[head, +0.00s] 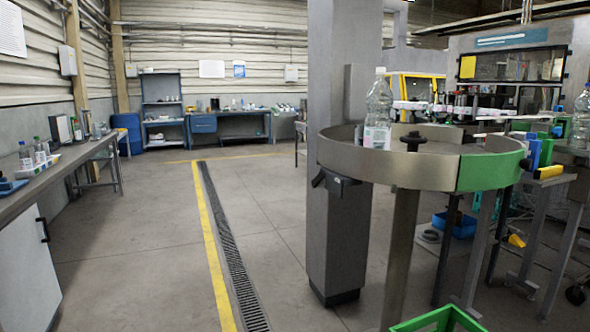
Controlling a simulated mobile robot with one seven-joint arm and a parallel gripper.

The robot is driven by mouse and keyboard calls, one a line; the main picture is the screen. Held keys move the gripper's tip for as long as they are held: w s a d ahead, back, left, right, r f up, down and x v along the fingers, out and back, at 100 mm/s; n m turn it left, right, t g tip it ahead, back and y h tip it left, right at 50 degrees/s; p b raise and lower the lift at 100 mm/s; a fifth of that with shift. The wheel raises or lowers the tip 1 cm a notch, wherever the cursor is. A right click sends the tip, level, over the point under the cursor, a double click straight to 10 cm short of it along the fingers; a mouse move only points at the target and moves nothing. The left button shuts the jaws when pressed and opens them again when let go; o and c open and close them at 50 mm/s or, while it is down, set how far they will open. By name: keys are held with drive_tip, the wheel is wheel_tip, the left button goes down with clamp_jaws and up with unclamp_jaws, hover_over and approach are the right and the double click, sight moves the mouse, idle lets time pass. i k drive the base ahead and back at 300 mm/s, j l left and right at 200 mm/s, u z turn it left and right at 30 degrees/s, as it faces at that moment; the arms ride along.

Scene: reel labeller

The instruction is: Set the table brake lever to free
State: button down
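The round table (390,170) stands at the right, with a grey metal rim and a green rim section at its right front. A dark lever-like part with a black block (342,184) sits just under the rim at its left side; it may be the brake lever, but its setting cannot be read. A black knob (412,141) stands up inside the rim. A yellow handle (548,172) with blue and green parts is beside the table's right edge. A clear bottle with a label (378,112) stands upright on the table. My gripper is not in view.
A grey post (337,235) stands on the floor behind the table's left side. A green crate (438,320) is at the bottom edge. A long bench (62,163) runs along the left. The floor between is clear, with a yellow line and a drain grate (228,250).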

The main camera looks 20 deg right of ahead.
sight(320, 181)
drive_tip(key=i+j, duration=0.1)
drive_tip(key=i, duration=0.5)
drive_tip(key=i+j, duration=0.1)
drive_tip(key=i, duration=0.55)
drive_tip(key=i+l, duration=0.15)
drive_tip(key=i, duration=0.4)
drive_tip(key=l+z, duration=0.05)
